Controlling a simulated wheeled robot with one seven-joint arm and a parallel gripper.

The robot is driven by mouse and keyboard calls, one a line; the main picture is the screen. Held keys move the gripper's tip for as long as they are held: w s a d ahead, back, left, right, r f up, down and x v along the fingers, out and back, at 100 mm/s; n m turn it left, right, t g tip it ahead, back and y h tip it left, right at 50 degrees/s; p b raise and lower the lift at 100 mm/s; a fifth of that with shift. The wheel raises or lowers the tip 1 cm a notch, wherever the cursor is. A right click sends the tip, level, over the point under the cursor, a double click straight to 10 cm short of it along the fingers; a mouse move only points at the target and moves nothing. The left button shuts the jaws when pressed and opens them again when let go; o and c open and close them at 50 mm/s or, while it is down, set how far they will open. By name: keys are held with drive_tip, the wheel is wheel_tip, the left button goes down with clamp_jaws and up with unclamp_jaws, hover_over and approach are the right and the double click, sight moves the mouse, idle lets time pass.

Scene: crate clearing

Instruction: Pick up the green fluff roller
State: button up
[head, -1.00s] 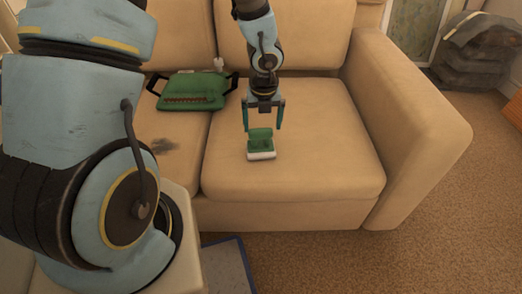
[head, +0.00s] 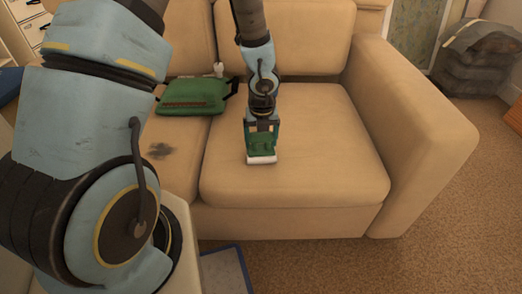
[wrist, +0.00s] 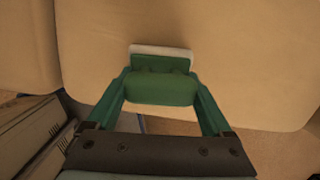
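The green fluff roller (head: 261,146), a green body with a white lower edge, lies on the right sofa seat cushion. It also shows in the wrist view, with its green body (wrist: 160,88) and white strip (wrist: 160,52) at the far side. My gripper (head: 262,132) is down over the roller. In the wrist view its two green fingers (wrist: 160,80) stand on either side of the roller. No clear gap shows between fingers and roller, and I cannot tell whether they press on it. The roller appears to rest on the cushion.
A green bag-like item (head: 193,96) with black handles lies on the left seat, with a small white thing (head: 219,69) behind it. The sofa armrest (head: 430,130) is at right. The cushion around the roller is clear.

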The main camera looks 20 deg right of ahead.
clamp_jaws()
idle(0.5)
